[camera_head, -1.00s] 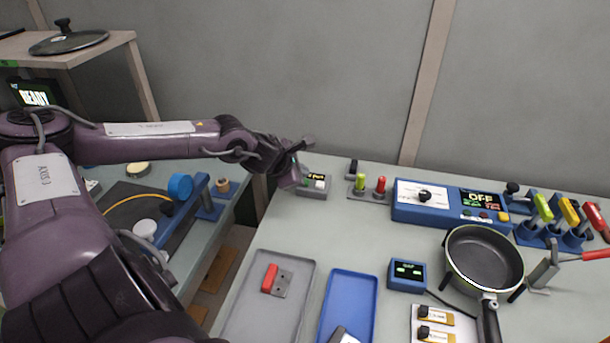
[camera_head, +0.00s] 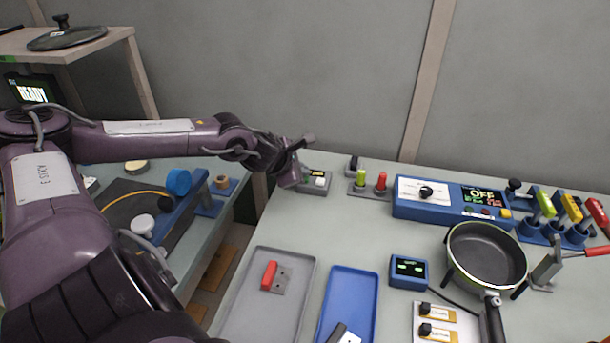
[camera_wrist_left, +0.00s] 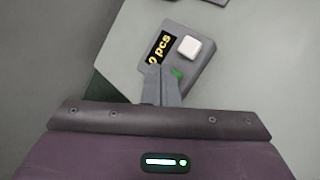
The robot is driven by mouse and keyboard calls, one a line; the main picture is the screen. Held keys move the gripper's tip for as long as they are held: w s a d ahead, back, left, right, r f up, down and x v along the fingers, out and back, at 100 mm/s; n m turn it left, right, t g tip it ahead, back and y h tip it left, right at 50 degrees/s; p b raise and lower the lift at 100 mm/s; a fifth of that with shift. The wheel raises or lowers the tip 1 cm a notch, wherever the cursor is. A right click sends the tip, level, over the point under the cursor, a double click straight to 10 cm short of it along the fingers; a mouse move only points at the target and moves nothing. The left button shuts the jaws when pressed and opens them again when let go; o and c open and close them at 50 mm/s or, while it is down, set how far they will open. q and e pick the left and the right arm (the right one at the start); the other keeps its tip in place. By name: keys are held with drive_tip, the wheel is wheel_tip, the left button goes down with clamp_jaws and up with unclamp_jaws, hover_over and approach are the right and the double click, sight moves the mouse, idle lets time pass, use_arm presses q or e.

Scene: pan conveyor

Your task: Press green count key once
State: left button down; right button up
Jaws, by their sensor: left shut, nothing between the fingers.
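The counter box (camera_head: 314,187) is a small grey unit at the table's back left corner. In the left wrist view it (camera_wrist_left: 196,65) has a display (camera_wrist_left: 160,48) with yellow text reading "0 pcs", a white key (camera_wrist_left: 189,47) and a green key (camera_wrist_left: 177,73). My left gripper (camera_wrist_left: 155,70) is shut and empty. Its fingertips are over the box, between the display and the green key, and partly cover that area. I cannot tell whether they touch it. In the head view the left gripper (camera_head: 297,182) is at the box's left end.
Right of the box stand a green and a red peg (camera_head: 381,182) and a blue control panel (camera_head: 450,212) reading OFF. A grey tray (camera_head: 239,325), a blue tray (camera_head: 362,285) and a pan (camera_head: 487,254) are in front.

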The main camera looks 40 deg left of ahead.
use_arm(q)
drive_tip(key=shift+f+b, duration=0.5)
drive_tip(key=shift+b, duration=0.1)
idle(0.8)
drive_tip(key=shift+r, duration=0.1)
drive_tip(key=shift+r+p, duration=0.5)
drive_tip(key=shift+r, duration=0.3)
drive_tip(key=shift+r+p, duration=1.5)
drive_tip(key=shift+r, duration=1.05)
drive_tip(key=shift+f, duration=0.15)
